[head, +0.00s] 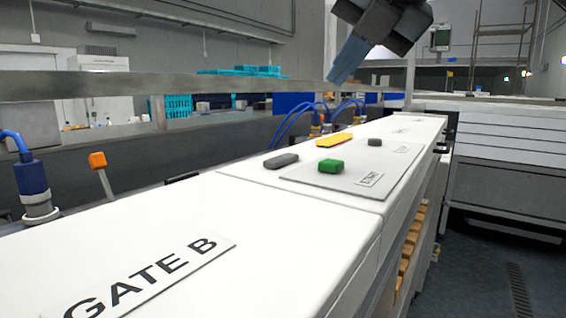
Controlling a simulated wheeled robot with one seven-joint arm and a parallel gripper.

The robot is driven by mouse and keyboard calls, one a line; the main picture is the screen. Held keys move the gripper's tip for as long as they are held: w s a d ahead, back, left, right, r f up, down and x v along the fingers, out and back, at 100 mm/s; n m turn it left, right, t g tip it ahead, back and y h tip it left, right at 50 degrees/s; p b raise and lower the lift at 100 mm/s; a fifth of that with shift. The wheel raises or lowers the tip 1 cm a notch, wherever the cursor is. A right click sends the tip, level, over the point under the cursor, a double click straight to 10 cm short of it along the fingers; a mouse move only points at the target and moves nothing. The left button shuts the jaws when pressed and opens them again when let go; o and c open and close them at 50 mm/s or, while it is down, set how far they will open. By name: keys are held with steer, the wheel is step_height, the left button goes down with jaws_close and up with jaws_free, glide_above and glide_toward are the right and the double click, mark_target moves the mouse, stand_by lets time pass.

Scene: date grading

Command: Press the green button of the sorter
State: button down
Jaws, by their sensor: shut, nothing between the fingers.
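The green button (330,166) stands up from a light grey panel (335,184) on top of the white sorter (236,195). A small label lies on the panel at the button's right. My gripper (340,76) hangs in the air at the upper middle of the head view, above and beyond the button in the picture. Its fingers are together and point down and slightly left. Nothing is held, and the gripper is clear of the button and panel.
A dark grey block (281,161), a yellow piece (333,140) and a small grey piece (375,142) are near the button. A GATE B label (150,276) lies in front. An orange-tipped lever (98,160) and blue hoses (300,120) stand along the left.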

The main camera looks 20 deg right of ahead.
steer(key=shift+a, duration=0.2)
steer(key=shift+f, duration=0.1)
steer(key=b, duration=0.7)
glide_above(337, 163)
step_height(337, 163, down, 7)
steer(key=shift+w+r, duration=0.1)
steer(key=shift+r, duration=0.05)
steer(key=shift+f, duration=1)
stand_by(0.9)
steer(key=shift+f+b, duration=0.3)
steer(key=shift+f, duration=0.1)
